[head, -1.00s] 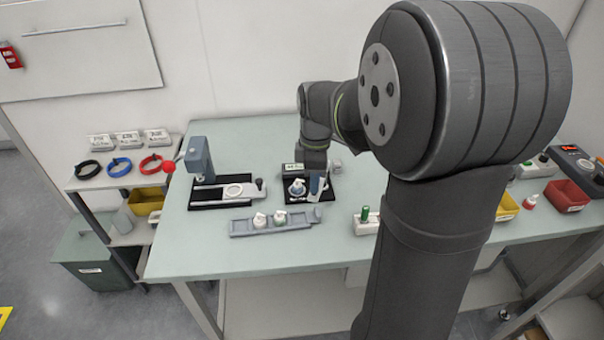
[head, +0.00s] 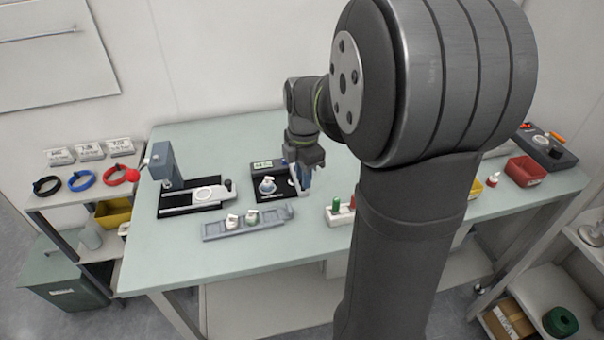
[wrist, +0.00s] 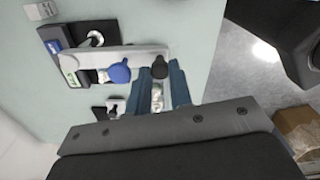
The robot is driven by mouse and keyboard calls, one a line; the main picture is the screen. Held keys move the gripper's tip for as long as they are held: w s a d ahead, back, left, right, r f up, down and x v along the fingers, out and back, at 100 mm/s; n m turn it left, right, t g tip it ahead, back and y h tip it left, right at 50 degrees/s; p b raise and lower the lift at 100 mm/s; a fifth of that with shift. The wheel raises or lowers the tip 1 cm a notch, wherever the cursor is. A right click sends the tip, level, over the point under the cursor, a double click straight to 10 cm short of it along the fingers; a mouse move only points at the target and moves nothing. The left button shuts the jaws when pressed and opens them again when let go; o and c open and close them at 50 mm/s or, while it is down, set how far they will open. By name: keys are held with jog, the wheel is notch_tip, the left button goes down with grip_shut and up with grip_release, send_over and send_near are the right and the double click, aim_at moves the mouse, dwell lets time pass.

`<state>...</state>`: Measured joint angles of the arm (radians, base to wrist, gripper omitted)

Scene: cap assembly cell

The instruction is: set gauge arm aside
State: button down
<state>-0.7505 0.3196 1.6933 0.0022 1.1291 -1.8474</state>
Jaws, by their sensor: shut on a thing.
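The gauge fixture has a black base (head: 272,194) with a lit display and a pale round part (head: 267,185) on it, at the middle of the bench. The gauge arm (wrist: 130,52) is a light grey bar with a blue knob (wrist: 119,73) and a dark knob (wrist: 160,67) at one end. In the wrist view it lies across the fixture's near side. My gripper (wrist: 165,85) is shut on the dark knob end of the gauge arm, with blue-grey fingers either side of it. In the head view my gripper (head: 304,182) is at the fixture's right edge and partly hides the gauge arm.
A grey rack (head: 243,230) with two white-capped parts lies in front of the fixture. A press-like stand (head: 163,163) with a slide is to the left. A white block with red and green pegs (head: 340,214) is at right. The bench front is clear.

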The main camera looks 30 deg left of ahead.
jog(key=shift+w, duration=0.1)
jog(key=c, duration=1.6)
grip_release()
jog(key=shift+d, duration=0.1)
jog(key=shift+o, duration=0.2)
jog(key=shift+r, duration=0.15)
notch_tip(320, 180, up, 17)
notch_tip(320, 180, down, 17)
jog(key=shift+f, duration=0.15)
